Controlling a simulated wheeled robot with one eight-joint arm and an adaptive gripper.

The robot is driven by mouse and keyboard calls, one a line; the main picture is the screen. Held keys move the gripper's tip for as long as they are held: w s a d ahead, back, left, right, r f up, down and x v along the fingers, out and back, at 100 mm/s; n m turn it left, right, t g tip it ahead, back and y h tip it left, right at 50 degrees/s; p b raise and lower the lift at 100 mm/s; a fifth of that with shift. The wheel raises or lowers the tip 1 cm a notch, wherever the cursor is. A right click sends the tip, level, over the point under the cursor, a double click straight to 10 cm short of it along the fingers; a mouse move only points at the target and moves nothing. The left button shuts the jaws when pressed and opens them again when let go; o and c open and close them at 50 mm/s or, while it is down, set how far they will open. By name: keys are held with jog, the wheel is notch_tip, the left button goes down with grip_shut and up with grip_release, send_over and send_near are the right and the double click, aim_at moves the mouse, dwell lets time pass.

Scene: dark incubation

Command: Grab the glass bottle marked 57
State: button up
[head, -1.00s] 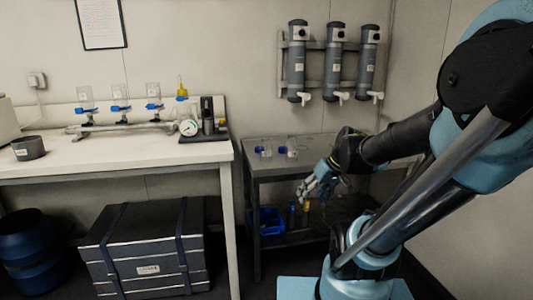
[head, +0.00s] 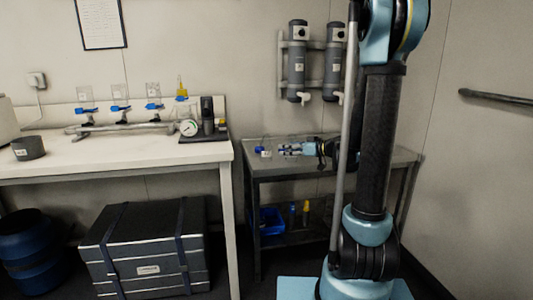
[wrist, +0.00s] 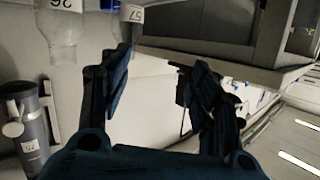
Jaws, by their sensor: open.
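The glass bottle marked 57 (wrist: 130,14) shows in the wrist view at the top edge, largely cut off, just beyond the left finger's tip. Whether the finger touches it I cannot tell. A second glass bottle (wrist: 62,38) with another number label is to its left. My gripper (wrist: 152,62) is open, and no object shows held between its fingers. In the head view my gripper (head: 290,149) is at bottle height over the grey table (head: 262,174). One blue-capped bottle (head: 263,149) shows to its left; the number is not readable there.
Dispensers (head: 297,60) hang on the wall behind the table. A blue bin (head: 270,221) and small bottles stand on the lower shelf. The white bench (head: 110,152) with a gauge and glassware is at left, a dark strapped case (head: 150,250) below it.

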aim_at(266, 134)
jog(key=w+d+t+y, duration=0.1)
jog(key=w+d+t, duration=0.15)
jog(key=w, duration=0.35)
jog(key=shift+n, duration=0.3)
jog(key=x, duration=1.8)
jog(key=shift+s+a+r, duration=0.1)
jog(key=shift+a+r, duration=0.2)
jog(key=shift+a, duration=0.05)
grip_shut()
